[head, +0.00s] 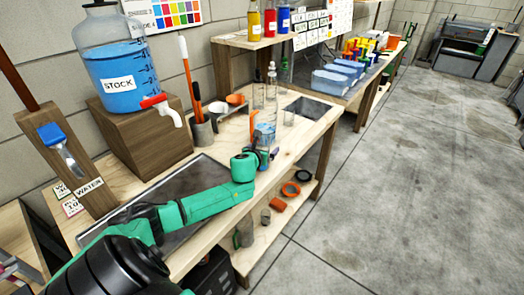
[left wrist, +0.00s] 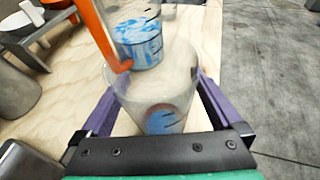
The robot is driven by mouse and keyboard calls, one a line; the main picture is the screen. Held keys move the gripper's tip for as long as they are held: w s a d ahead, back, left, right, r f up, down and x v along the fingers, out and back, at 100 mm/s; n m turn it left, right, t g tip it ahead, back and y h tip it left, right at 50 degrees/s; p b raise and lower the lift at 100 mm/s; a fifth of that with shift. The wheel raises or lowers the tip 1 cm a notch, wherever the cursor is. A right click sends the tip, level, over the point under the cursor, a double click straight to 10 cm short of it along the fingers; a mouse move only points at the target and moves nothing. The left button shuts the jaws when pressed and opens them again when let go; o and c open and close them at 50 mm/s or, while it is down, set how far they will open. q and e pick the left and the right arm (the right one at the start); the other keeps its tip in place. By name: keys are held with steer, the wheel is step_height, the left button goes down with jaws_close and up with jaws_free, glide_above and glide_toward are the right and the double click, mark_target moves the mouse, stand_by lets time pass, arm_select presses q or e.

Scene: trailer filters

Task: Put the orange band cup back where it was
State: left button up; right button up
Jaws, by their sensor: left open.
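My left gripper (head: 266,154) is over the bench by the clear vessels in the head view. In the left wrist view its two purple fingers (left wrist: 155,88) stand apart on either side of a clear cup (left wrist: 155,110) with a blue patch low on it. I cannot tell whether the fingers touch it. An orange strip (left wrist: 98,30) slants down to this cup's rim; I cannot tell whether it belongs to a cup. Just beyond is a clear vessel with blue contents (left wrist: 140,45), which shows in the head view as well (head: 266,122). My right gripper is out of view.
A small clear beaker (head: 289,117) stands right of the vessels, near a dark recess (head: 312,105). A grey cup with orange tools (head: 202,134) stands to the left. A blue stock jug (head: 125,78) sits on a wooden block (head: 150,140). Orange and black rings lie on the lower shelf (head: 262,243).

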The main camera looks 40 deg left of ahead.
arm_select(q)
steer(key=shift+s+d+r, duration=0.1)
steer(key=shift+s+r, duration=0.1)
steer(key=shift+s, duration=0.15)
steer(key=p+v, duration=0.1)
steer(key=v, duration=1)
steer(key=shift+p, duration=0.4)
steer(key=shift+d, duration=0.1)
